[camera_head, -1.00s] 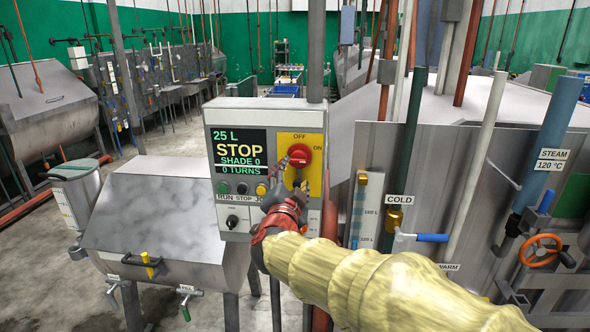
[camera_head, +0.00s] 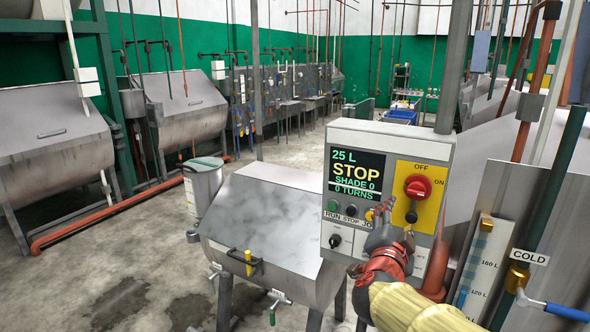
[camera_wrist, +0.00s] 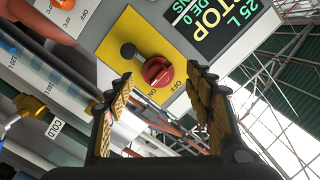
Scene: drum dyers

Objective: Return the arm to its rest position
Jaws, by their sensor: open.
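My gripper (camera_head: 392,222) is at the front of the control box in the head view, just below the red rotary switch. In the wrist view my gripper (camera_wrist: 157,85) is open, its two fingers apart with nothing between them. The red switch (camera_head: 418,187) sits on a yellow plate marked OFF and ON; it also shows in the wrist view (camera_wrist: 158,71), beyond the fingertips. I cannot tell from the head view how close the fingertips are to the panel. My arm's yellow sleeve (camera_head: 420,308) comes in from the bottom.
The control box (camera_head: 333,215) shows 25 L, STOP, SHADE 0 and 0 TURNS. A grey drum (camera_head: 265,225) stands left of it. A sight tube (camera_head: 480,262) and a blue-handled COLD valve (camera_head: 555,310) are close on the right. Open floor (camera_head: 140,275) lies at the left.

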